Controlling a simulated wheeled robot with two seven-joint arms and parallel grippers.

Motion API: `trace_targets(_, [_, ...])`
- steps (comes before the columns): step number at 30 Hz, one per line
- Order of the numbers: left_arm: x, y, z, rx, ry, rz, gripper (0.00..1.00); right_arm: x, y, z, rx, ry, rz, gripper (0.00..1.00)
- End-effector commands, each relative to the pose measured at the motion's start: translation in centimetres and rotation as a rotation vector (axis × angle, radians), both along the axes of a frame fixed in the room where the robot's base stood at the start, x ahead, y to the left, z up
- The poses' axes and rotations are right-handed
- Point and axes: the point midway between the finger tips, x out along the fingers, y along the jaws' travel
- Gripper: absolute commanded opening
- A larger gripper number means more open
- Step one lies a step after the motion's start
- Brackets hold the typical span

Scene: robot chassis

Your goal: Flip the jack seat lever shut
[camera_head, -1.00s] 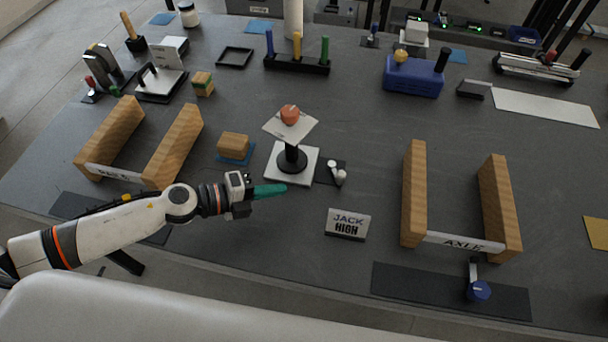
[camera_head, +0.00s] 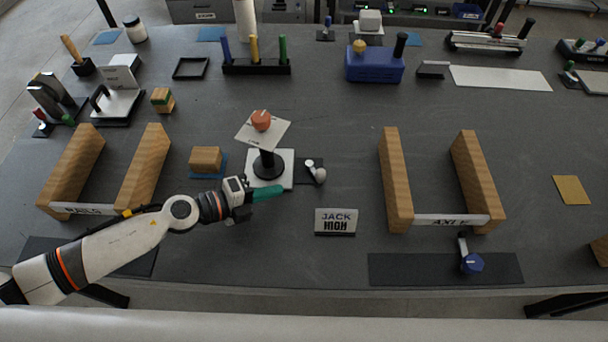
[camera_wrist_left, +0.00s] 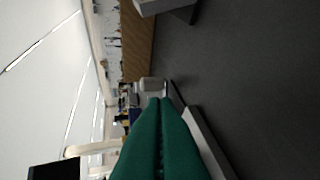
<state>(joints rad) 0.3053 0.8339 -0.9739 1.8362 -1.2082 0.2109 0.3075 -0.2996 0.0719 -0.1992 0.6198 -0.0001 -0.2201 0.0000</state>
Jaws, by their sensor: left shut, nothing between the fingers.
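The jack has a white base plate (camera_head: 284,157), a black column (camera_head: 268,165), a tilted white top plate (camera_head: 249,134) and an orange knob (camera_head: 261,120). The small pale lever (camera_head: 317,171) lies on a dark pad just right of the base; its exact angle is hard to tell. My left gripper (camera_head: 268,192) has green fingers, shut and empty, at the base's front edge, with the tips left of the lever and apart from it. In the left wrist view the shut fingers (camera_wrist_left: 160,130) point toward a small pale part (camera_wrist_left: 151,84). My right gripper is not in view.
A "JACK HIGH" sign (camera_head: 336,221) stands front right of the lever. A wooden block (camera_head: 206,158) sits left of the jack. Wooden rails (camera_head: 145,165) stand left and the wooden axle stand (camera_head: 397,180) stands right. The table between lever and axle stand is clear.

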Motion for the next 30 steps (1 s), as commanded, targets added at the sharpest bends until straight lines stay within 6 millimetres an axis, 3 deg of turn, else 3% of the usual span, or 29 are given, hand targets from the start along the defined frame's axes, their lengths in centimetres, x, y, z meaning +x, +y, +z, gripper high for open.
trace_targets(6, [2.3,-4.1,-1.2,-0.003,0.000,-0.001,0.00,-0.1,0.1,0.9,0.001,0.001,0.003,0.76])
trace_targets(13, [3.8,-6.7,-1.3,-0.002,-0.001,0.000,0.00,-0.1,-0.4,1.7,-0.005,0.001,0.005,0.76])
trace_targets(30, [4.1,-7.4,-1.4,0.000,0.001,0.001,0.00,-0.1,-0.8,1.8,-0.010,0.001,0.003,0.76])
